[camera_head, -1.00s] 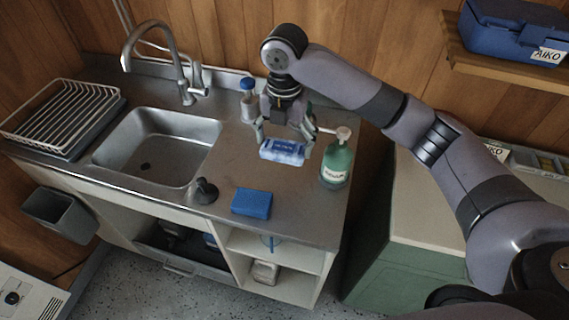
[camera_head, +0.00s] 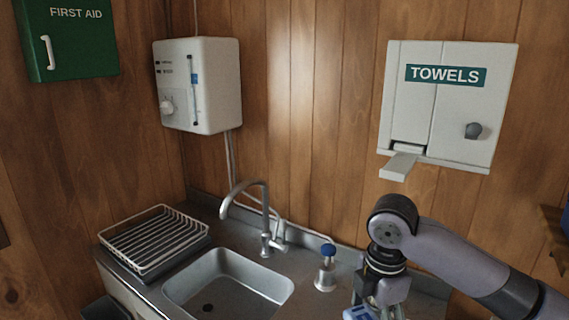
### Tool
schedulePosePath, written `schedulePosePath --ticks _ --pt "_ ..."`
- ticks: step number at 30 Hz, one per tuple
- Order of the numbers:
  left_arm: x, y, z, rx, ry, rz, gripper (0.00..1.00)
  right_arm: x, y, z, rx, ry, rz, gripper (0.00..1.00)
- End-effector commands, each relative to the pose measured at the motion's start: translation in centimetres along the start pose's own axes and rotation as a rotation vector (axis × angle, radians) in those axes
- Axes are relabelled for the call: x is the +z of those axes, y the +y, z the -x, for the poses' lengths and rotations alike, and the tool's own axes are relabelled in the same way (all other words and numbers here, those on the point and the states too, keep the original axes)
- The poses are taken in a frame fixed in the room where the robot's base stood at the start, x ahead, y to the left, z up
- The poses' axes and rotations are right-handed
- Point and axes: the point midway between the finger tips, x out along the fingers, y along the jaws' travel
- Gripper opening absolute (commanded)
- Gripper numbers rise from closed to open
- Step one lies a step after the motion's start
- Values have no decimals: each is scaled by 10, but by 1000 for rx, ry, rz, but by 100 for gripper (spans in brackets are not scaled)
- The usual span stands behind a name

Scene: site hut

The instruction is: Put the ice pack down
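My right gripper (camera_head: 382,296) points down at the bottom edge of the head view, over the counter to the right of the sink. The blue and white ice pack (camera_head: 360,314) shows just below it, mostly cut off by the frame edge. The pack appears held between the fingers, whose tips are out of view. Whether the pack touches the counter cannot be seen. My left gripper is not in view.
A sink (camera_head: 228,282) with a tap (camera_head: 264,215) lies to the left, with a dish rack (camera_head: 153,240) beyond it. A towel dispenser (camera_head: 450,105) hangs above my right arm.

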Motion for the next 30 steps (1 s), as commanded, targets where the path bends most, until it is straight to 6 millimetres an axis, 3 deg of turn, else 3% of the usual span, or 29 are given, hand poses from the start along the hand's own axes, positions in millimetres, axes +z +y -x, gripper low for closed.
schedulePosePath --ticks 21,30 --pt "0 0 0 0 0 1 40 -8 -90 -40 -9 -1 -1431 46" --pt "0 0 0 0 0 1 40 -13 -118 -48 -29 -8 -1815 46"
